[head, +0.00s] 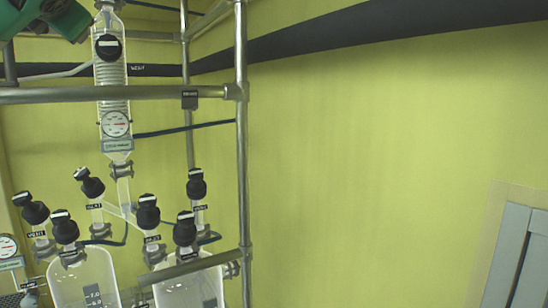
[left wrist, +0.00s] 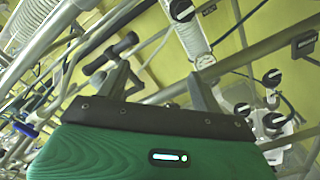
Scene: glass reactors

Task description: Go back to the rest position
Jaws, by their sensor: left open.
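My left gripper (left wrist: 160,85) shows in the left wrist view with its green body at the bottom and its two dark fingers spread apart, with nothing held between them. In the head view only part of the green left gripper (head: 55,15) shows in the top left corner, high up near the metal frame; its fingertips are not clear there. My right gripper is in neither view.
A metal pipe frame (head: 242,150) holds a glass column (head: 110,70) with a gauge (head: 115,124). Below are glass vessels (head: 85,280) with several black-capped valves. The yellow wall (head: 370,150) at right is clear. Pipes and hoses crowd behind the left gripper's fingers.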

